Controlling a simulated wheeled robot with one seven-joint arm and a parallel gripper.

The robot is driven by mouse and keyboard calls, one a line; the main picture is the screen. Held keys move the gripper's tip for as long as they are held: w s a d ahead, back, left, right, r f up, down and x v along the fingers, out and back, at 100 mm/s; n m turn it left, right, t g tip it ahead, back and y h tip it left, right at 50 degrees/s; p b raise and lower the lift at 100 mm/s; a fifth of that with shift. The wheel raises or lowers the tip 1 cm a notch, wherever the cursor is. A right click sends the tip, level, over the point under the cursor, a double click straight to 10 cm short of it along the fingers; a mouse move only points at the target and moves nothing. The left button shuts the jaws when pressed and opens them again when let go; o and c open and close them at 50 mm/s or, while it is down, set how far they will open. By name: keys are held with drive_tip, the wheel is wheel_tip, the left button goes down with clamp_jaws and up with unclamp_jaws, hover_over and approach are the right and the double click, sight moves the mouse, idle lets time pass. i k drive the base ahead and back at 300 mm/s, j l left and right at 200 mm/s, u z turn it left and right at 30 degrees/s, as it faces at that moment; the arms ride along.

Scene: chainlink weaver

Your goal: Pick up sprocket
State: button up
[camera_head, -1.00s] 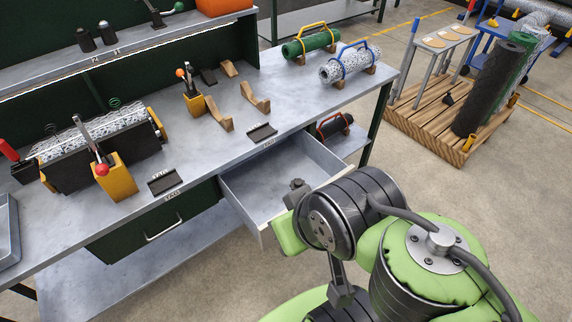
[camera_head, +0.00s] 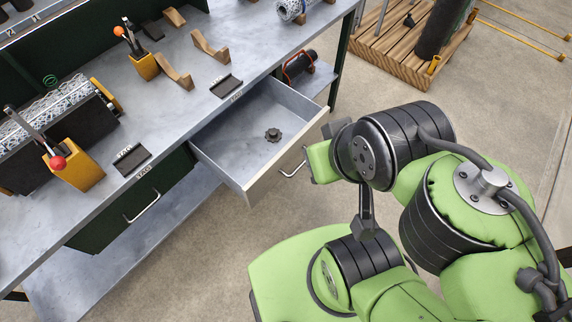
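The sprocket (camera_head: 273,134) is a small dark toothed wheel. It lies flat on the bare floor of an open grey drawer (camera_head: 232,139), towards its front right part, with nothing touching it. The drawer is pulled out from under the workbench and has a handle (camera_head: 293,168) on its front. My green and black arm is folded at the right, in front of and to the right of the drawer.
The workbench (camera_head: 180,100) carries a yellow lever block (camera_head: 77,172), wooden cradles (camera_head: 211,47) and black label holders (camera_head: 226,86). A closed green drawer (camera_head: 125,215) is at the left. A wooden pallet (camera_head: 385,55) stands at the back right. The floor between drawer and pallet is clear.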

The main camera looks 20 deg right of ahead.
sight(273, 135)
drive_tip(key=i+u, duration=0.15)
drive_tip(key=u, duration=0.35)
drive_tip(key=i+u, duration=0.15)
drive_tip(key=u, duration=0.3)
drive_tip(key=i+l+u, duration=0.1)
drive_tip(key=u, duration=0.4)
drive_tip(key=i+l+u, duration=0.1)
drive_tip(key=u, duration=0.35)
